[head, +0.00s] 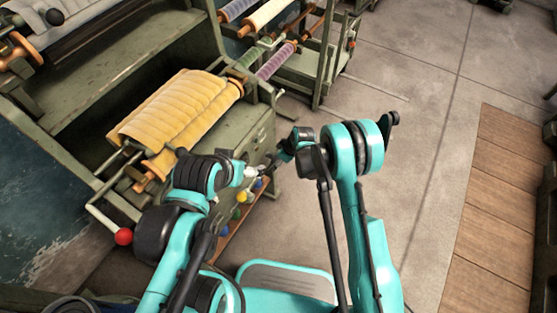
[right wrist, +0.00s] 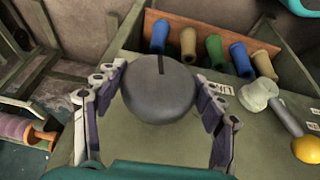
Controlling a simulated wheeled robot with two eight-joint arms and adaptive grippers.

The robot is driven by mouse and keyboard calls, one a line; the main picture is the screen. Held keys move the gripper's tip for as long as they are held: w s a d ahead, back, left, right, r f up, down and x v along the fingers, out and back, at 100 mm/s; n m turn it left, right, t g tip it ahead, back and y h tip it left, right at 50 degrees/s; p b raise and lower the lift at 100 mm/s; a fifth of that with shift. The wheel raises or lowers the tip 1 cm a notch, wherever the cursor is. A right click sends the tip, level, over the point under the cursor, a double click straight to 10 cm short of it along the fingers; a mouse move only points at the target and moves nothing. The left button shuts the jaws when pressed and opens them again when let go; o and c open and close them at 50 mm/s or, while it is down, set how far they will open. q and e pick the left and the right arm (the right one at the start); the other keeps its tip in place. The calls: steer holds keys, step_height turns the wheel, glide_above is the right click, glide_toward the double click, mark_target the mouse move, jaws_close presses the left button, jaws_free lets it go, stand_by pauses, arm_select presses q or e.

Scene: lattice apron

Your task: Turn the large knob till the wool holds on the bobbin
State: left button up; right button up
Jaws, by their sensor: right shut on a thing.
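The large knob (right wrist: 160,92) is dark grey and round, with a dark slot in its top edge, in the right wrist view. My right gripper (right wrist: 163,100) has its fingers on both sides of the knob and is shut on it. In the head view my right gripper (head: 276,160) is at the cabinet's side, and I cannot make out the knob there. My left gripper (head: 256,172) is close by it, too small to tell open or shut. A bobbin of purple wool (head: 276,62) is on the frame behind; a purple bobbin (right wrist: 22,130) also shows at the wrist view's left.
A yellow quilted roll (head: 180,108) lies across the green machine. A red ball handle (head: 123,236) sticks out at its front. Several coloured spools (right wrist: 200,52) stand in a wooden rack, near a white piece (right wrist: 258,94) and a yellow ball (right wrist: 306,150). The concrete floor (head: 400,70) at right is clear.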

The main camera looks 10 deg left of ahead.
steer(key=shift+g, duration=0.3)
steer(key=g+y, duration=0.1)
steer(key=g, duration=0.2)
steer(key=shift+w+m, duration=0.1)
steer(key=shift+m, duration=0.2)
steer(key=shift+m+g+y, duration=0.3)
steer(key=shift+g+y, duration=0.3)
steer(key=shift+g, duration=0.4)
steer(key=o, duration=1.2)
steer(key=v, duration=1.2)
steer(key=shift+w, duration=0.2)
